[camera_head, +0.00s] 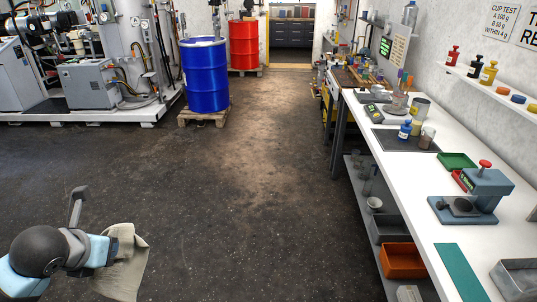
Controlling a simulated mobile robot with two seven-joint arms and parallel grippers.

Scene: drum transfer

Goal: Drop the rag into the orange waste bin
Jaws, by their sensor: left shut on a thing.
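The rag (130,272) is a beige-grey cloth hanging at the lower left. My left gripper (110,244) is shut on its upper part and holds it up over the dark floor. The gripper and wrist hide part of the cloth. An orange open-topped bin (404,262) sits on the lower shelf under the right-hand bench, well to the right of the rag and apart from it. I cannot tell whether this is the waste bin. My right gripper is not in view.
A long white bench (440,215) runs along the right wall, with a grey press (478,190) and small containers on it. A grey bin (388,228) adjoins the orange one. A blue drum (205,78) stands on a pallet farther back. The middle floor is clear.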

